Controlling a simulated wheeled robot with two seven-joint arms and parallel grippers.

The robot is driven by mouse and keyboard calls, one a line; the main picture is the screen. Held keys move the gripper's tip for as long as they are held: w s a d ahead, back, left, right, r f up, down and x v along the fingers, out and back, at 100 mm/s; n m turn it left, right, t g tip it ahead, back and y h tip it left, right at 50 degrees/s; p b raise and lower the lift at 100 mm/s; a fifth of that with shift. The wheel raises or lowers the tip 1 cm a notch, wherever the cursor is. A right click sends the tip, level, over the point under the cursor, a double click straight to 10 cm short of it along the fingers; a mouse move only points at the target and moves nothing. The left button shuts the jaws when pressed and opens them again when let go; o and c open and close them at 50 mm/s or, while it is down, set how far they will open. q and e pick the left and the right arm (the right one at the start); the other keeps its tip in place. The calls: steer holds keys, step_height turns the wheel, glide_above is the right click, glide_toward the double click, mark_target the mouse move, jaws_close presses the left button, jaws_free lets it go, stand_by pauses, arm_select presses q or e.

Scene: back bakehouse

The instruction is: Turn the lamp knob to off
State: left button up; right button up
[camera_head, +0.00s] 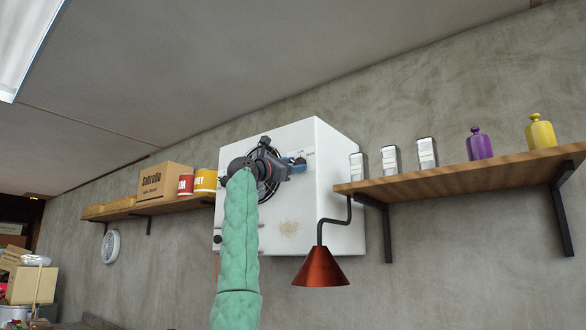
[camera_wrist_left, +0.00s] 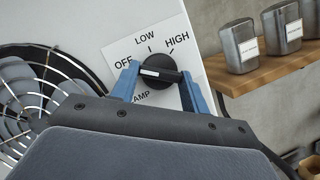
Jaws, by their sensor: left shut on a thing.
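The lamp knob (camera_wrist_left: 160,72) is black with a white mark and sits on a white plate (camera_wrist_left: 117,48) lettered OFF, LOW, HIGH and, partly hidden, LAMP. Its bar lies roughly level, with the white mark on the left half, toward the OFF side; the OFF tick is hidden. My left gripper (camera_wrist_left: 160,88) is shut on the knob, one blue finger on each side. In the head view my left gripper (camera_head: 293,166) is at the upper right of the white box's front (camera_head: 294,235). A copper lamp shade (camera_head: 321,270) hangs from a bent dark arm. My right gripper is out of view.
A round fan grille (camera_wrist_left: 32,98) is left of the knob. A wooden shelf (camera_head: 465,180) on the right holds metal canisters (camera_head: 427,153), a purple bottle (camera_head: 479,145) and a yellow one (camera_head: 540,133). A left shelf (camera_head: 160,209) holds a carton (camera_head: 163,182) and tins.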

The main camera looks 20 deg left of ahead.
arm_select(q)
steer(key=shift+f, duration=0.2)
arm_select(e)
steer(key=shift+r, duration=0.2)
arm_select(q)
steer(key=o, duration=1)
steer(key=shift+s+a, duration=0.15)
steer(key=shift+s, duration=0.05)
steer(key=shift+b+v, duration=1.55)
steer(key=shift+v, duration=2.1)
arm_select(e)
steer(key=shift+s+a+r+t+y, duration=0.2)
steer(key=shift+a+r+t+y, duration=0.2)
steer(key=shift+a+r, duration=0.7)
arm_select(q)
steer(key=shift+f, duration=0.1)
